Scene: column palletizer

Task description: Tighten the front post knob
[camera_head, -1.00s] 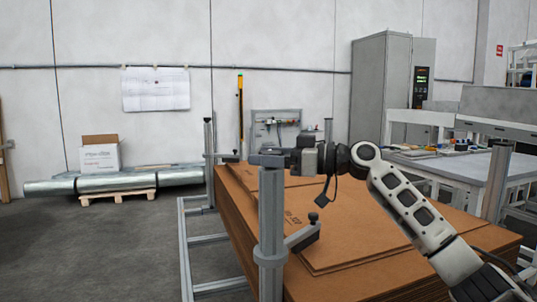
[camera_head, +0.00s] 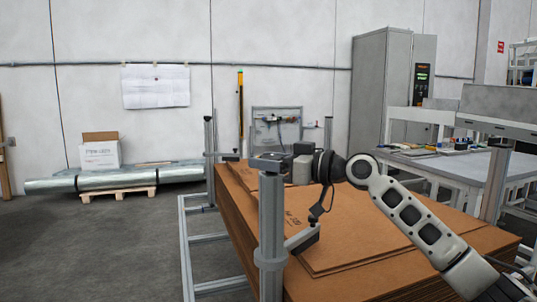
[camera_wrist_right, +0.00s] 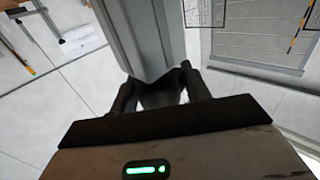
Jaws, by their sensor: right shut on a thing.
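The front post (camera_head: 271,215) is a grey upright metal column at the near corner of the cardboard stack. My right gripper (camera_head: 281,158) is at the top of this post, coming from the right. In the right wrist view, its two dark fingers (camera_wrist_right: 162,93) are closed around a small dark knob (camera_wrist_right: 178,80), beside the grey post (camera_wrist_right: 148,40). The fingers and the post hide much of the knob, and its turn angle cannot be told. In the head view the knob is hidden by the gripper and post top. My left gripper is out of view.
A stack of brown cardboard sheets (camera_head: 350,235) lies under my right arm. A grey bracket (camera_head: 303,239) juts from the post over it. Another post (camera_head: 208,140) stands farther back. A grey workbench (camera_head: 465,165) is at the right.

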